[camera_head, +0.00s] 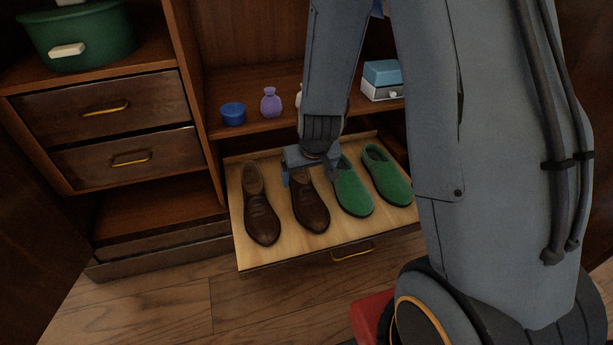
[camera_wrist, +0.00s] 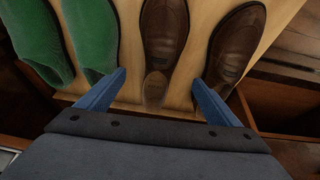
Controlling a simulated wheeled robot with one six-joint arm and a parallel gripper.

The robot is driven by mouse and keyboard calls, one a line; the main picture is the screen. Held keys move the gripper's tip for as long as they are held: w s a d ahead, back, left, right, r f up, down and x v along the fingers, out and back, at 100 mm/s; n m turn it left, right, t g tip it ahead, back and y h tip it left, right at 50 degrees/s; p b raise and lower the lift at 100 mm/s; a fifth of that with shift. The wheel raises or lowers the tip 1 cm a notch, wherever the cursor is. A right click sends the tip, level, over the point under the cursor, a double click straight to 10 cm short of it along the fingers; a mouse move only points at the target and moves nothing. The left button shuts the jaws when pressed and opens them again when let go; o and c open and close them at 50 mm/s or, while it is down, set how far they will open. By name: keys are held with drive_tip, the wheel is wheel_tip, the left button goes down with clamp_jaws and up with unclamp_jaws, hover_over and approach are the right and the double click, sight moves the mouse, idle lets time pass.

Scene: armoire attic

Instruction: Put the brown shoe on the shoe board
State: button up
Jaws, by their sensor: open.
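The shoe board (camera_head: 300,246) is a pale wooden pull-out tray, extended from the armoire. Two brown shoes lie on it: one at the far left (camera_head: 262,217) and one beside it (camera_head: 311,213), both with toes toward the front edge. My gripper (camera_head: 308,177) is open over the heel end of the inner brown shoe. In the wrist view, my gripper's blue fingers (camera_wrist: 160,78) are spread on either side of that shoe (camera_wrist: 164,35), and the other brown shoe (camera_wrist: 237,45) lies to the right. Whether the fingers touch the shoe cannot be told.
A pair of green shoes (camera_head: 352,191) stands on the board's right half, close to my gripper. A shelf above holds a blue bowl (camera_head: 233,113), a purple vase (camera_head: 271,102) and a blue-and-white box (camera_head: 382,79). Drawers (camera_head: 125,155) and a green pot (camera_head: 80,38) are at left.

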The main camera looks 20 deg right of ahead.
drive_tip(key=shift+s+r, duration=0.25)
drive_tip(key=shift+r, duration=0.35)
drive_tip(key=s+a+r+n+g+y, duration=0.1)
drive_tip(key=s+a+r+n, duration=0.1)
drive_tip(key=s+a+r, duration=0.6)
drive_tip(key=s+a+r+n+g+y, duration=0.15)
drive_tip(key=s+a+r, duration=0.3)
drive_tip(key=a, duration=0.45)
drive_tip(key=s+a+r+n+g, duration=0.1)
drive_tip(key=s+r, duration=0.3)
drive_tip(key=s, duration=0.5)
drive_tip(key=s+a+r+n+g, duration=0.1)
drive_tip(key=s+a+r+n, duration=0.1)
drive_tip(key=s+r, duration=0.3)
drive_tip(key=s, duration=0.4)
drive_tip(key=shift+a, duration=0.35)
drive_tip(key=shift+w+r+p, duration=0.1)
drive_tip(key=shift+r+p, duration=0.65)
drive_tip(key=shift+p, duration=0.15)
